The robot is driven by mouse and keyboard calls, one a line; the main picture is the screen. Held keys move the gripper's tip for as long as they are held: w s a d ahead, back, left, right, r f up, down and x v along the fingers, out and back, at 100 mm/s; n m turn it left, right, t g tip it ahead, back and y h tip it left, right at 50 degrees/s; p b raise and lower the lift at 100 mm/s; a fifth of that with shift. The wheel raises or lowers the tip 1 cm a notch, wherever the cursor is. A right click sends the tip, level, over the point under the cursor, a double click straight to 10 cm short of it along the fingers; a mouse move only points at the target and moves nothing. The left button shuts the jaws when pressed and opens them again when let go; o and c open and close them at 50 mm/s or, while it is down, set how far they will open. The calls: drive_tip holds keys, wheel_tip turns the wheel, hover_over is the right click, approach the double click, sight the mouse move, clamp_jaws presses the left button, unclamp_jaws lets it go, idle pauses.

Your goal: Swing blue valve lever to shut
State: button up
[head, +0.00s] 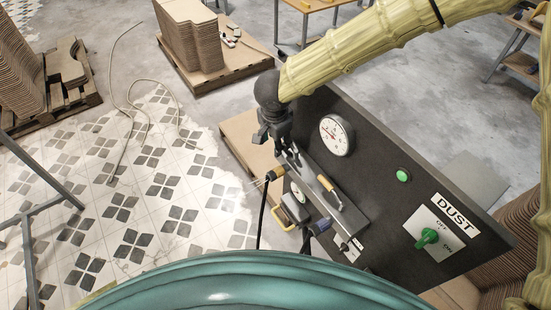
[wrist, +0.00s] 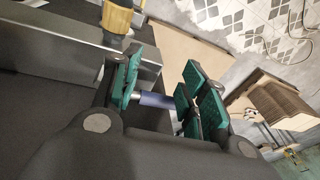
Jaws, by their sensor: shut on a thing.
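The blue valve lever (wrist: 157,100) shows in the wrist view as a short blue-violet grip with a bare metal end. It lies between the green pads of my gripper (wrist: 162,88), which is shut on it. In the head view my gripper (head: 282,146) is at the upper left end of the grey metal rail on the dark panel (head: 375,160). There my fingers and wrist hide the lever, so its angle cannot be told from that view.
A yellow-handled lever (head: 328,184) sits farther along the rail, close to my gripper. The panel also carries a round gauge (head: 336,134), a green button (head: 403,175) and a DUST switch (head: 428,237). Cables and tools hang at its lower left. Tiled floor (head: 150,200) lies open at left.

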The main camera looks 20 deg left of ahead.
drive_tip(key=r, duration=0.1)
drive_tip(key=w+r+p, duration=0.1)
drive_tip(key=r+p, duration=0.1)
drive_tip(key=shift+w+d+r, duration=0.1)
drive_tip(key=shift+w+d, duration=0.05)
drive_tip(key=shift+w, duration=0.15)
drive_tip(key=shift+s+d+r+p, duration=0.1)
drive_tip(key=shift+r+p, duration=0.25)
drive_tip(key=shift+s+d+r+p, duration=0.25)
drive_tip(key=shift+d+r+p, duration=0.2)
drive_tip(key=shift+p, duration=0.15)
drive_tip(key=shift+s+a+r+p, duration=0.15)
drive_tip(key=shift+s+r+p, duration=0.15)
drive_tip(key=shift+r+p, duration=0.25)
drive_tip(key=shift+s+a+r+p, duration=0.15)
drive_tip(key=shift+s+r+p, duration=0.15)
drive_tip(key=shift+p, duration=0.3)
